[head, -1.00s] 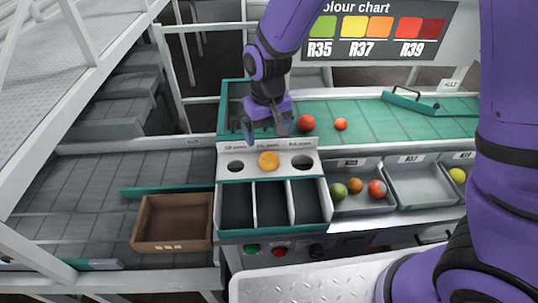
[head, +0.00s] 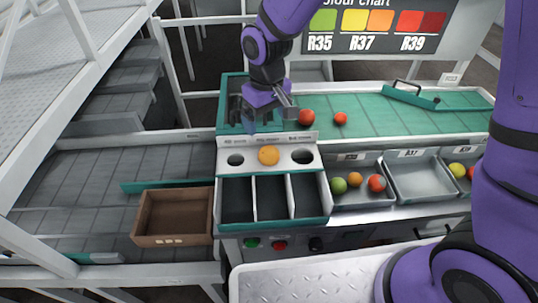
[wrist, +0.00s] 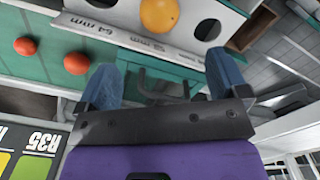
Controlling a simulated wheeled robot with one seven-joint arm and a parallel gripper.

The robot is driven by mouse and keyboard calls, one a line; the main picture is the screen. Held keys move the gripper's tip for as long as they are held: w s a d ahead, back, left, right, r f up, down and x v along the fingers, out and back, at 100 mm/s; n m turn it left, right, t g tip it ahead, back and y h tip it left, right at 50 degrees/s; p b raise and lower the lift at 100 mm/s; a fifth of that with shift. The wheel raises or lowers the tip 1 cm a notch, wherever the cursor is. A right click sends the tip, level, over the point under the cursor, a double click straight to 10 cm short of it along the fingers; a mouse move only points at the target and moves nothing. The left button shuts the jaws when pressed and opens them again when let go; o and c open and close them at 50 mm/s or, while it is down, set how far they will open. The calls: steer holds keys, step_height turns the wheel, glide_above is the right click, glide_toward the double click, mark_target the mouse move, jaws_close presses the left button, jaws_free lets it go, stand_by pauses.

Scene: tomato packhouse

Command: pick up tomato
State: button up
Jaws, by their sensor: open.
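My gripper (head: 264,116) is open and empty over the left end of the green belt, behind the sizing plate. In the wrist view its two blue fingers (wrist: 166,80) stand apart with nothing between them. An orange tomato (head: 268,156) sits at the middle hole of the white sizing plate (head: 293,158); it also shows at the top of the wrist view (wrist: 159,14). A larger red tomato (head: 307,117) and a smaller red tomato (head: 340,118) lie on the belt, to the right of my gripper.
Three empty dark compartments (head: 254,199) lie in front of the plate. A grey bin (head: 362,202) holds green, orange and red tomatoes; the bin (head: 417,180) beside it is empty. A brown crate (head: 172,240) stands at left. A green bar with a handle (head: 410,100) crosses the belt.

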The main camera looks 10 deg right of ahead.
mark_target(269, 149)
steer(key=shift+f, duration=0.15)
step_height(269, 149, down, 5)
steer(key=shift+r, duration=0.1)
steer(key=shift+s+d+f, duration=0.1)
steer(key=shift+s+f, duration=0.05)
steer(key=shift+f, duration=1.2)
steer(key=shift+s+d+f, duration=0.1)
steer(key=shift+s+f, duration=0.05)
steer(key=shift+f, duration=1.15)
steer(key=c, duration=0.8)
